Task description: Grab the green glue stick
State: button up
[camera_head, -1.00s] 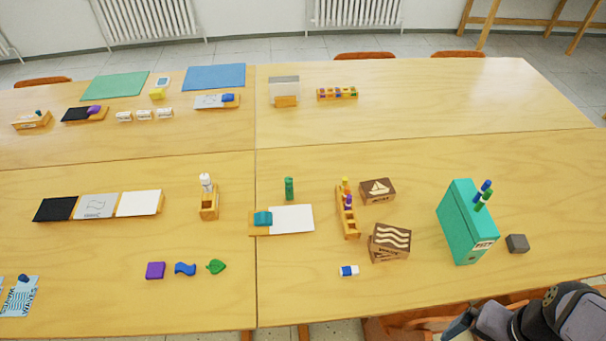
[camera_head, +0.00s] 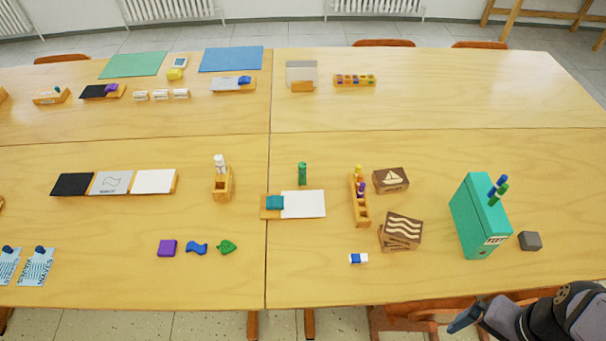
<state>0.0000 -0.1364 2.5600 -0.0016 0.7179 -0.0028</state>
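The green glue stick (camera_head: 302,174) stands upright on the table in the middle of the picture, just behind a white sheet (camera_head: 304,204) on a wooden board with a teal block (camera_head: 275,203). Nothing touches the glue stick. Part of my arm shows at the lower right, beyond the table's front edge. Its dark end, my gripper (camera_head: 466,318), is far from the glue stick. The fingers are too unclear to tell whether they are open or shut.
A wooden holder (camera_head: 361,213) and stamp blocks (camera_head: 401,232) stand right of the glue stick. A tall teal box (camera_head: 474,226) with blue and green sticks on top and a grey cube (camera_head: 530,241) are nearer my arm. A blue-white eraser (camera_head: 358,258) lies in front. The table behind the glue stick is clear.

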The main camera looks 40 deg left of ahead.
jog(key=c, duration=1.4)
